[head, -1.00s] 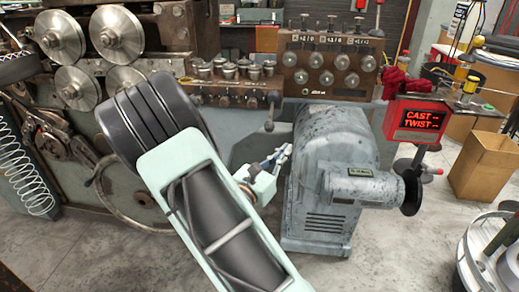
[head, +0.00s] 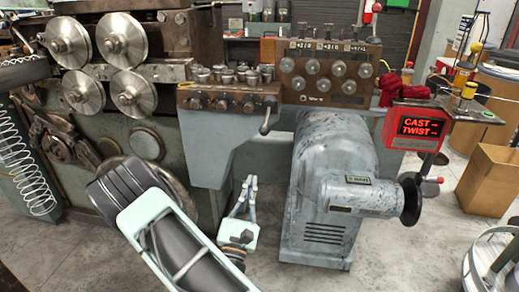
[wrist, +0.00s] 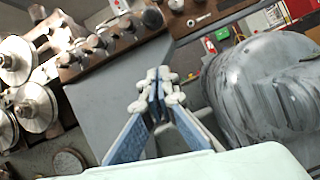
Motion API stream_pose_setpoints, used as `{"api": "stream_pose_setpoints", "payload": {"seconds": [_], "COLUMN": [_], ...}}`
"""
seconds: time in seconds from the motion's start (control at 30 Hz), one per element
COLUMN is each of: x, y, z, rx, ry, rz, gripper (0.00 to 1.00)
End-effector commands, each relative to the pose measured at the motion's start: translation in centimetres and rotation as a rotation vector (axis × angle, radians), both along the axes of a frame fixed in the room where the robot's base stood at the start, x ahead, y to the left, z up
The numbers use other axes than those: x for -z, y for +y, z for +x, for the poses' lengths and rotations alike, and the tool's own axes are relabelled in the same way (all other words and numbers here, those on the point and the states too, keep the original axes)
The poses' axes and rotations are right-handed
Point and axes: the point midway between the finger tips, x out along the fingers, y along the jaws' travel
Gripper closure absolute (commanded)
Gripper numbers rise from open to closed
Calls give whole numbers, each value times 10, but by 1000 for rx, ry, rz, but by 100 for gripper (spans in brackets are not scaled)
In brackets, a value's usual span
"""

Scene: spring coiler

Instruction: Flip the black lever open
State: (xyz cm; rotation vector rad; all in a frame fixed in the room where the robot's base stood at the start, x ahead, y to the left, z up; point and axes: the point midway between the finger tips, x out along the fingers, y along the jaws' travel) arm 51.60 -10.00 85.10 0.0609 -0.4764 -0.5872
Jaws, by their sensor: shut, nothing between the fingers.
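A dark lever (head: 268,116) with a rounded end hangs at the right end of the brown knob panel (head: 215,97) in the head view. It points down and slightly left. My gripper (head: 250,182) is below and a little left of it, apart from it, with its fingers pointing up. In the wrist view my gripper (wrist: 158,75) has its fingertips together and holds nothing. The grey machine face (wrist: 105,95) lies beyond the fingers there. I cannot make out the lever clearly in the wrist view.
A grey motor housing (head: 330,185) stands close to the right of my gripper. A red display box (head: 415,125) is further right. Large metal rollers (head: 85,90) are at the left. Bare floor (head: 400,255) shows at the lower right.

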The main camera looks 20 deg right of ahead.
Motion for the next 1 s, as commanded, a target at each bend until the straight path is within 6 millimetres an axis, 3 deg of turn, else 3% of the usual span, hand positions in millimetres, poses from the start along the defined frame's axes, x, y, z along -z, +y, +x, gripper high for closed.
{"api": "stream_pose_setpoints", "payload": {"seconds": [0.27, 0.6, 0.8, 1.0], "x": [-13, -44, -68, -79], "y": [-17, -58, -57, -57], "z": [21, 75, 66, 63], "rx": [3, 4, 2, 1], "ry": [-5, -6, -1, 0], "rz": [1, 1, 0, -1], "gripper": [100, 100, 100, 100]}}
